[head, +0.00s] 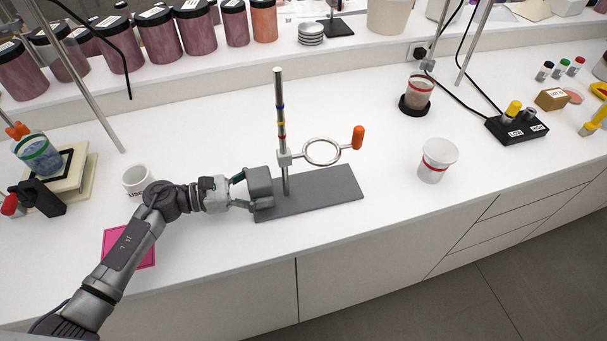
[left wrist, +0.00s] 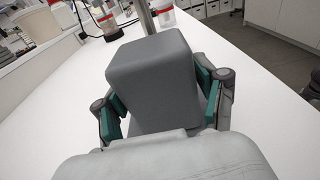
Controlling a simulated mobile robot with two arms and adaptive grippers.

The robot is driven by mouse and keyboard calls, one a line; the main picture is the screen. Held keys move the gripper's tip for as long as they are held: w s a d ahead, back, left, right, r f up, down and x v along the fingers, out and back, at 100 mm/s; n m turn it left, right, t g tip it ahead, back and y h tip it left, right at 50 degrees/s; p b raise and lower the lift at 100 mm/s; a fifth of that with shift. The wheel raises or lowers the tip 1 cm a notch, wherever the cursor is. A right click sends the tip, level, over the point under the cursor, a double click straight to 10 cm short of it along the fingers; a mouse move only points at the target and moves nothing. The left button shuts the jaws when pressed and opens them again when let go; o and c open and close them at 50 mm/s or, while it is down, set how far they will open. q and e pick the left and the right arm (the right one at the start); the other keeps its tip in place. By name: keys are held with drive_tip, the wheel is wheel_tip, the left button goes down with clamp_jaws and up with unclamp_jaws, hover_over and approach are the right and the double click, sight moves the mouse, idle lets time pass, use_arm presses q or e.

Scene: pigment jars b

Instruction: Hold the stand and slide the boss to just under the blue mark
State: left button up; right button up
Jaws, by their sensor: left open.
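The stand has a flat grey base plate (head: 325,192) and an upright metal rod (head: 279,90) with blue, yellow and red bands. The blue mark (head: 280,106) is the highest of these bands. The boss (head: 285,158) is on the rod below the bands, carrying a ring (head: 322,152) and an orange knob (head: 358,137) to the right. A grey block (head: 259,181) stands at the base's left end. My left gripper (head: 247,188) is open at this block. In the left wrist view the block (left wrist: 153,70) sits between the green-padded fingers (left wrist: 163,105); contact is unclear. My right gripper is not in view.
A white mug (head: 137,181) stands left of the stand, near my left arm, with a pink mat (head: 128,247) in front. A white jar with a red band (head: 437,160) stands to the right. The counter between stand and jar is clear. A thin metal rod (head: 85,80) rises at left.

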use_arm(q)
drive_tip(key=shift+r, duration=0.1)
drive_tip(key=c, duration=1.2)
drive_tip(key=shift+s+f+b, duration=0.1)
drive_tip(key=shift+f+b, duration=0.3)
drive_tip(key=shift+b, duration=0.15)
